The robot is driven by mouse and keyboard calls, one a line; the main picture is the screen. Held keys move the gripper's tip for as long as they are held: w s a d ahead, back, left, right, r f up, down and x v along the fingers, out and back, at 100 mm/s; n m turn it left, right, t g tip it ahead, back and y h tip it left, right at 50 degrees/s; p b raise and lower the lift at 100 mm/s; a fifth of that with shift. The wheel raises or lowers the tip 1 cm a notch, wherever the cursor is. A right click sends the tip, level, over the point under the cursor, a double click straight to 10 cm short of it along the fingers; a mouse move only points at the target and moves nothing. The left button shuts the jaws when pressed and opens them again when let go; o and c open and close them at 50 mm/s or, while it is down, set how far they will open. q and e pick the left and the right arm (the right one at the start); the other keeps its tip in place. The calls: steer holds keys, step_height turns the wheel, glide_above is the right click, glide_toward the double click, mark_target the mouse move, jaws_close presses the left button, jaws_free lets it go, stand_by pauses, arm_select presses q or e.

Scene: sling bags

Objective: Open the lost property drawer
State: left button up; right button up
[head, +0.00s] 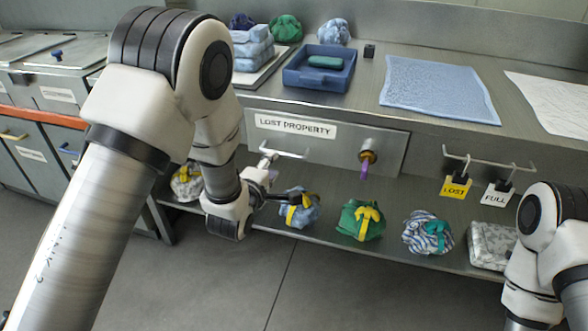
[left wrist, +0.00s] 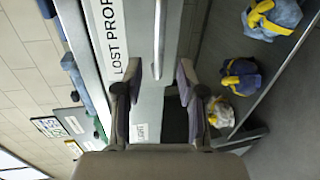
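The lost property drawer (head: 345,138) is a grey metal front under the worktop, labelled "LOST PROPERTY" (head: 295,126). It looks shut, flush with the counter. Its bar handle (head: 287,152) is on the left part of the front and also shows in the left wrist view (left wrist: 158,40). My left gripper (head: 284,180) is at the handle's left end. In the left wrist view its fingers (left wrist: 158,76) are spread, with the end of the bar between them and a gap on both sides. My right arm shows at the lower right; its gripper is out of view.
A lock with a purple-tagged key (head: 367,158) sticks out right of the handle. Several tied bags, including a green one (head: 359,222), lie on the shelf below. A blue tray (head: 318,70) and a blue mat (head: 437,88) lie on the worktop above.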

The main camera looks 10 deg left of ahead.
mark_target(281, 155)
arm_select(q)
steer(key=x, duration=0.7)
steer(key=shift+w+d+f+b, duration=0.1)
steer(key=shift+w+b, duration=0.25)
steer(key=shift+w, duration=0.05)
steer(key=shift+c, duration=0.2)
jaws_close()
